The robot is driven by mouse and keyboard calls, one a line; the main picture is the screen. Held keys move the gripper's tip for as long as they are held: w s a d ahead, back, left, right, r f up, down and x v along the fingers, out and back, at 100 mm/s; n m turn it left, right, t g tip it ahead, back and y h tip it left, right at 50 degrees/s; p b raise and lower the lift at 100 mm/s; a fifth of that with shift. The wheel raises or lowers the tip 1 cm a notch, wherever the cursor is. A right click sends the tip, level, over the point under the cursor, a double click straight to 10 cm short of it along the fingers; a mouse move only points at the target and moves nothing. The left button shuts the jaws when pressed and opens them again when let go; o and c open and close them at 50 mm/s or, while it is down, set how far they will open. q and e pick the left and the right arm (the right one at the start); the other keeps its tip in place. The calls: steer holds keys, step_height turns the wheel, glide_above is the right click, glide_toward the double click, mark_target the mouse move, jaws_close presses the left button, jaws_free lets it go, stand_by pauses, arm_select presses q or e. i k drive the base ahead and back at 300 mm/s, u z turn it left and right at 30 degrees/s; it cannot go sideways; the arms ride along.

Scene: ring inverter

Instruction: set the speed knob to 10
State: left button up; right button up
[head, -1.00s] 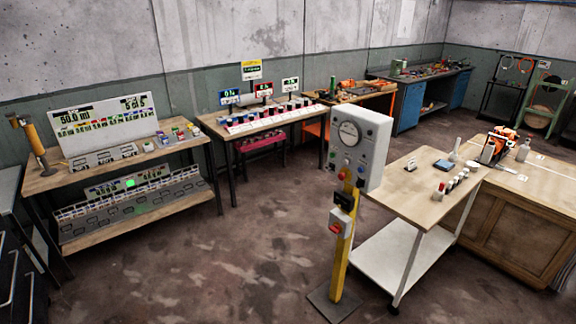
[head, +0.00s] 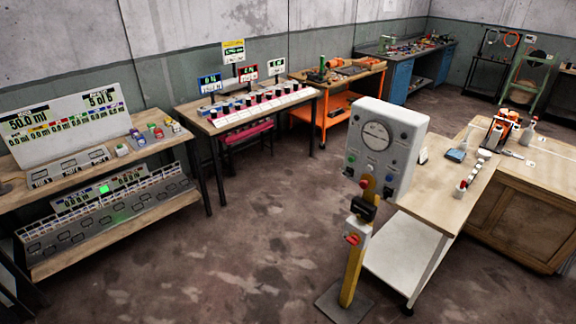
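A grey control box (head: 403,124) stands on a yellow post (head: 354,262) right of centre in the head view. Its front has a round dial (head: 376,136) at the top and several small coloured buttons and knobs below. Which of these is the speed knob, and any numbers on it, are too small to tell. A red button (head: 364,184) sits at the top of the post, with a black unit (head: 362,208) and a red and white switch (head: 352,239) below it. Neither of my grippers shows in the head view.
A wooden-topped table (head: 440,207) with a white lower shelf stands close behind the post at right, next to a wooden cabinet (head: 520,217). A bench with display panels (head: 68,122) is at left, and another bench (head: 250,121) is behind. The floor between is clear.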

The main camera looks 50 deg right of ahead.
mark_target(348, 173)
steer(key=u, duration=0.05)
steer(key=i, duration=1.15)
steer(key=z, duration=1.15)
steer(key=i, duration=0.9)
steer(key=z, duration=0.95)
